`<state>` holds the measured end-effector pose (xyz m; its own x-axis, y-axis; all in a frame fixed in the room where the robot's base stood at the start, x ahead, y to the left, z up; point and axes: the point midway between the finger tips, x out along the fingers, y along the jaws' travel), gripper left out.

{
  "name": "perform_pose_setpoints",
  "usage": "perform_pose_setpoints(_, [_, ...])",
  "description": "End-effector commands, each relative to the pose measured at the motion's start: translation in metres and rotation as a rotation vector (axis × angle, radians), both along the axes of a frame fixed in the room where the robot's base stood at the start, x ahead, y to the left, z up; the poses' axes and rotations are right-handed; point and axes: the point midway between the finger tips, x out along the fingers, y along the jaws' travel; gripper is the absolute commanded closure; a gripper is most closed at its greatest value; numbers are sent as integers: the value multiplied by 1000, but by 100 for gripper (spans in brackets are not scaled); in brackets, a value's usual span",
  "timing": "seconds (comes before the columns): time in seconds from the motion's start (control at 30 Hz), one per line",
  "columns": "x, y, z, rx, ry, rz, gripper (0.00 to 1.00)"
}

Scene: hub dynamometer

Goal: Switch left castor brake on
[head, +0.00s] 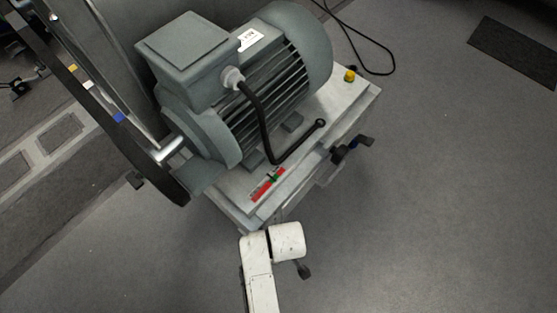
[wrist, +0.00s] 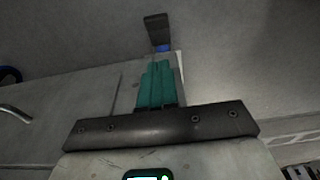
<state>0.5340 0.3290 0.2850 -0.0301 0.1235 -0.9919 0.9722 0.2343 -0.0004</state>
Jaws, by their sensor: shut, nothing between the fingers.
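A dark brake pedal (wrist: 157,28) with a blue bit at its lower end is just beyond the fingertips in the wrist view. My gripper (wrist: 159,66) has teal fingers that are shut together and empty, pointing at the pedal. I cannot tell whether they touch it. In the head view a dark pedal (head: 303,269) sticks out beside my white arm, low at the cart's near end. Another castor pedal (head: 365,141) with a blue part is at the cart's right side. My gripper is hidden in the head view.
The cart (head: 355,95) carries a large grey motor (head: 270,85) with a black cable. A belt and pulley frame stands at the left. A bent metal handle (wrist: 15,113) shows in the wrist view. The grey floor at right is clear, apart from a dark mat (head: 515,52) and a loose cable.

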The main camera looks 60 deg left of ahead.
Motion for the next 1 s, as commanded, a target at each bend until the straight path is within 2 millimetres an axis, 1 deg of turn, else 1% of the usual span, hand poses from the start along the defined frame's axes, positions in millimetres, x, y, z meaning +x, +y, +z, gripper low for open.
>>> perform_pose_setpoints(0.03, [-1, 1, -15, -1, 1, 1, 100])
perform_pose_setpoints(0.2, [-1, 6, -49, -1, 0, 1, 100])
perform_pose_setpoints(0.4, [-2, 11, -86, 0, -1, 0, 100])
perform_pose_setpoints(0.5, [-1, 4, -100, 0, 0, -2, 100])
perform_pose_setpoints(0.6, [0, 0, -109, 0, 0, -1, 100])
perform_pose_setpoints(0.7, [1, -3, -114, 0, 0, -1, 100])
perform_pose_setpoints(1.0, [1, -5, -116, 0, 0, -1, 100])
